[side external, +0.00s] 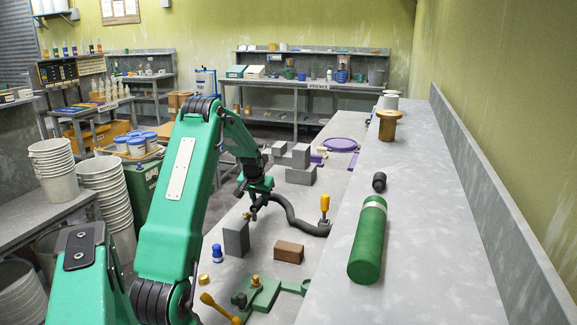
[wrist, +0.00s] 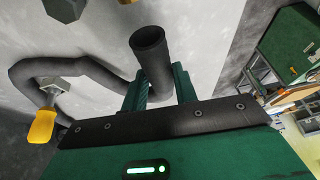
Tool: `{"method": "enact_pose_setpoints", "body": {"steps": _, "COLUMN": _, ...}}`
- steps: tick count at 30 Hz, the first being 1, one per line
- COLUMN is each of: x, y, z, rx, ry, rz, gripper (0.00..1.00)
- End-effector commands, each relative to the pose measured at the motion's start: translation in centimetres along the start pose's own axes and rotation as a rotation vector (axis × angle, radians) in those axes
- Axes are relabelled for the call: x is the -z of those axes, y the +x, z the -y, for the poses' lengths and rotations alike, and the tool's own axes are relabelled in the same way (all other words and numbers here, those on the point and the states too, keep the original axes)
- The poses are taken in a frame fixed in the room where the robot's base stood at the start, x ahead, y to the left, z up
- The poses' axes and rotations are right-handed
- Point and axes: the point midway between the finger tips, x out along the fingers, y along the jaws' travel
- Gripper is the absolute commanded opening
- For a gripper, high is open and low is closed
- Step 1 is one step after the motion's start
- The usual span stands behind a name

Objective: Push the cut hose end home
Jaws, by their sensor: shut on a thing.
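A dark flexible hose (side external: 300,222) curves along the bench in the side view. The wrist view shows its bend (wrist: 75,68) at left and its open cut end (wrist: 150,38) standing up past my jaws. My gripper (side external: 258,200) is shut on the hose just below that end; its two green fingers (wrist: 157,85) sit either side of it. A green fixture (side external: 262,297) with a brass fitting on top (side external: 255,281) lies nearer the side camera, apart from the hose. I cannot tell which part the hose end fits.
A yellow-handled tool (side external: 324,205) stands by the hose's far bend. A grey block (side external: 236,238) and brown block (side external: 289,252) stand near my gripper. Several grey blocks (side external: 300,157) lie behind.

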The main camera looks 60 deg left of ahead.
Motion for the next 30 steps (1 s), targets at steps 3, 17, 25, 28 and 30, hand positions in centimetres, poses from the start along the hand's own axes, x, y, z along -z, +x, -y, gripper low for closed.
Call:
{"method": "enact_pose_setpoints", "body": {"steps": 3, "x": -0.5, "y": -0.3, "z": 0.0, "rx": 0.001, "ry": 0.000, "rz": -0.001, "gripper": 0.05}}
{"method": "enact_pose_setpoints", "body": {"steps": 17, "x": -2.0, "y": -0.9, "z": 0.0, "rx": 0.002, "ry": 0.000, "rz": 0.000, "gripper": 0.05}}
{"method": "enact_pose_setpoints", "body": {"steps": 25, "x": -2.1, "y": -0.9, "z": 0.0, "rx": 0.002, "ry": 0.000, "rz": 0.000, "gripper": 0.05}}
{"method": "enact_pose_setpoints", "body": {"steps": 28, "x": -2.1, "y": -0.9, "z": 0.0, "rx": 0.002, "ry": 0.000, "rz": 0.000, "gripper": 0.05}}
{"method": "enact_pose_setpoints", "body": {"steps": 30, "x": -2.1, "y": -0.9, "z": 0.0, "rx": 0.002, "ry": 0.000, "rz": 0.000, "gripper": 0.05}}
